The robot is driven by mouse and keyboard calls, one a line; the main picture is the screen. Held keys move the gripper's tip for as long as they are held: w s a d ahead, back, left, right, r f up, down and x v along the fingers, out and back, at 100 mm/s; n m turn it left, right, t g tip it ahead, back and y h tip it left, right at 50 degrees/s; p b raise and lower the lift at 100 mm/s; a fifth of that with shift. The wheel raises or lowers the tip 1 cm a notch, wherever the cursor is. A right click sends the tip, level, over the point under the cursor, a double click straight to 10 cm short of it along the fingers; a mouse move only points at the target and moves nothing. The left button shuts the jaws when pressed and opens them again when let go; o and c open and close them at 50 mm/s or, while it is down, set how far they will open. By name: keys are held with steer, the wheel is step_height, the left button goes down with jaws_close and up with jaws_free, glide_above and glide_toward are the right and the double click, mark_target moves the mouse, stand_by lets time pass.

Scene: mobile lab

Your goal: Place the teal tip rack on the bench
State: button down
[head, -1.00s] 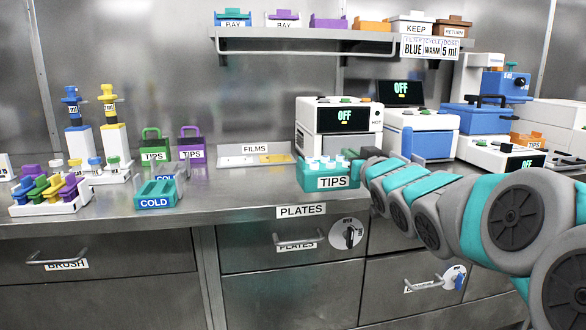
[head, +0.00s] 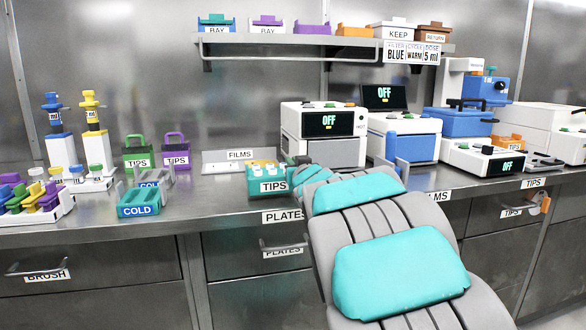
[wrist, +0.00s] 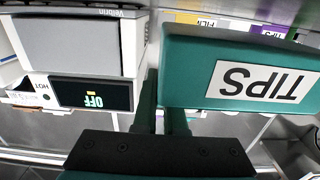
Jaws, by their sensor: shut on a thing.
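The teal tip rack (head: 267,186), with a white TIPS label and pale tips on top, is over the front part of the steel bench (head: 205,205), left of the white HOT device. I cannot tell whether its base touches the bench. My gripper (wrist: 160,112) is shut on one end of the rack, which fills the upper right of the wrist view (wrist: 190,75). In the head view, my arm hides most of the gripper.
The white HOT device (head: 300,149) stands behind and right of the rack. A FILMS tray (head: 222,166) is behind it to the left. A teal COLD block (head: 125,210) and green and purple TIPS carriers (head: 176,150) stand further left. Bare bench lies between the COLD block and the rack.

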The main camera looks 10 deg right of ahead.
steer(key=shift+f, duration=0.65)
steer(key=shift+f, duration=0.1)
steer(key=shift+f, duration=0.15)
steer(key=c, duration=1)
jaws_free()
steer(key=shift+r, duration=0.3)
steer(key=s, duration=1.2)
steer(key=shift+b, duration=0.3)
